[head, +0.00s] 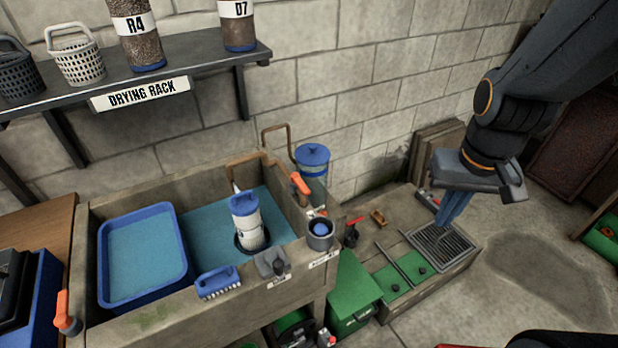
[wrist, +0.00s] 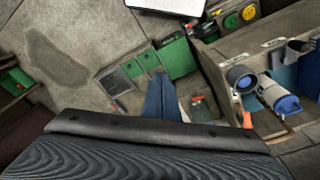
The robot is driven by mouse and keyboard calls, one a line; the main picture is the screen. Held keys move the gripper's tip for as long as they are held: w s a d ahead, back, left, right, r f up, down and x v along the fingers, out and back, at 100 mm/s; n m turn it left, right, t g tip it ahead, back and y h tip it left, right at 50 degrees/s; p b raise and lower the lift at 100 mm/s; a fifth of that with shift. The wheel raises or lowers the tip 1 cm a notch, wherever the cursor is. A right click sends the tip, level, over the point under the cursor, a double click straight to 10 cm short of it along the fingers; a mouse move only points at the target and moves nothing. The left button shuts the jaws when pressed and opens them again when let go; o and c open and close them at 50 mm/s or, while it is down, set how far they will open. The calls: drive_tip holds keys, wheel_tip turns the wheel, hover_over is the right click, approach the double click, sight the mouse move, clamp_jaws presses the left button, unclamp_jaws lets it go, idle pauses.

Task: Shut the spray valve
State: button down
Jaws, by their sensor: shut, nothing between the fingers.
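I cannot read a label that marks the spray valve. An orange lever (head: 300,184) stands tilted at the sink's back right corner, near a copper pipe. A small red-handled valve (head: 352,232) sits lower, on the ledge right of the sink. Another orange handle (head: 63,308) is at the sink's front left. My gripper (head: 441,222) has blue fingers pointing down, shut and empty, above the floor grate at the right, apart from all these handles. In the wrist view my gripper (wrist: 161,80) hides part of the ledge; an orange piece (wrist: 247,120) shows right of it.
The stone sink (head: 180,311) holds a blue tub (head: 118,298) and a white, blue-capped canister (head: 248,222). A blue brush (head: 218,281) lies on its front rim. A drying rack (head: 200,66) hangs at upper left. A grate (head: 441,246) and green bin (head: 352,295) are right of the sink.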

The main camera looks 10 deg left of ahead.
sight(300, 184)
drive_tip(key=w+a+f+n+g+y+b, duration=0.1)
drive_tip(key=w+a+n+y, duration=0.6)
drive_tip(key=w+a, duration=0.9)
drive_tip(key=shift+w+a+f+n+b, duration=0.4)
drive_tip(key=shift+w+n+b, duration=0.35)
drive_tip(key=shift+w, duration=0.35)
drive_tip(key=shift+f, duration=0.1)
drive_tip(key=s+a+f+p, duration=0.2)
drive_tip(key=a+f+p, duration=0.3)
drive_tip(key=a+f, duration=0.2)
drive_tip(key=shift+a+f, duration=0.4)
drive_tip(key=shift+a, duration=0.7)
